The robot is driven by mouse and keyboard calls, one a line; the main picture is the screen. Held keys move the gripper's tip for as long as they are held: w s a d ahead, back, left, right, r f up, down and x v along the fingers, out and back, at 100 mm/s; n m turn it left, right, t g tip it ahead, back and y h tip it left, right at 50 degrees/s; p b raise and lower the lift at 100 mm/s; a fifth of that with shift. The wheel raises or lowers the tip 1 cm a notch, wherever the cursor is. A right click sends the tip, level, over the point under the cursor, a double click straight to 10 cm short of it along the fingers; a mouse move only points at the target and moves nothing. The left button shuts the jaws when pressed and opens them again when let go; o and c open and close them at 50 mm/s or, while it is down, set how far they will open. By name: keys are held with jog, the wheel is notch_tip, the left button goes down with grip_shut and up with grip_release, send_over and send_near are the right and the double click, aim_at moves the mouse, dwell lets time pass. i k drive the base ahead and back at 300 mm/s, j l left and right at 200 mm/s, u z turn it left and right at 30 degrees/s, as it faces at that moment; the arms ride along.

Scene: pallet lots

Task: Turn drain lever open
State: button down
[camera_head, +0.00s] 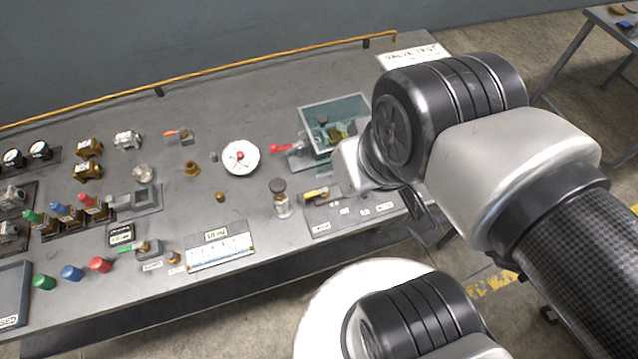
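Several small lever valves lie on the grey workbench (120,290); no readable label tells me which is the drain lever. A red lever (282,148) sticks out left of a grey valve body beside the teal bin (322,161). A yellow lever (316,194) sits on a labelled grey plate (322,229) near the front edge. An orange lever (171,133) and a green lever (125,250) are farther left. My gripper (420,212) hangs near the bench's right end, right of the yellow lever and apart from it. My wrist partly hides it, so its opening is unclear.
A clear bottle with a dark cap (281,200) stands just left of the yellow lever. A white round dial with a red centre (240,157) lies mid-bench. A yellow pipe (230,68) runs along the back edge. A white sign (412,56) lies at the back right.

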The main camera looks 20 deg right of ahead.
aim_at(324, 190)
jog(key=l+u, duration=0.15)
jog(key=u, duration=0.25)
jog(key=l+u, duration=0.2)
jog(key=u, duration=0.15)
jog(key=l+u, duration=0.2)
jog(key=u, duration=0.2)
